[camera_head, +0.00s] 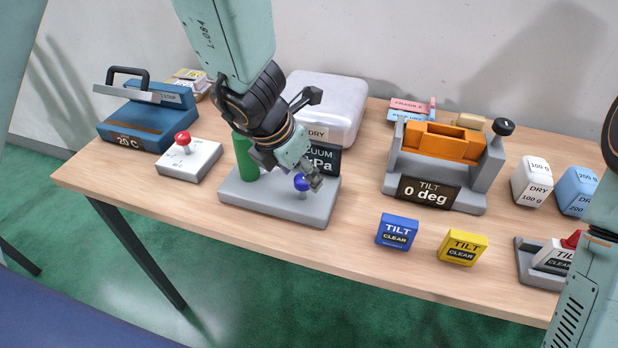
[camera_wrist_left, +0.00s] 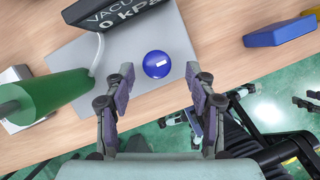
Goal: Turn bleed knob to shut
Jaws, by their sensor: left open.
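The blue bleed knob (camera_head: 302,183) is round and sits on a grey base plate (camera_head: 270,206) that also bears a green cylinder (camera_head: 246,158) and a dark vacuum display (camera_head: 322,160). In the left wrist view the knob (camera_wrist_left: 157,64) shows a short white mark on its top, and the display (camera_wrist_left: 122,12) reads 0 kPa. My left gripper (camera_head: 304,176) is open over the plate, close to the knob. In the wrist view the knob appears between and slightly beyond the two fingertips (camera_wrist_left: 160,72), with gaps on both sides. My right arm shows at the right edge, its gripper out of view.
A red-knobbed white box (camera_head: 190,160) and a blue device (camera_head: 148,122) stand left. A tilt device (camera_head: 437,165) stands right, with blue (camera_head: 397,231) and yellow (camera_head: 462,247) blocks in front. A white case (camera_head: 327,103) stands behind. Bare table lies right of the plate.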

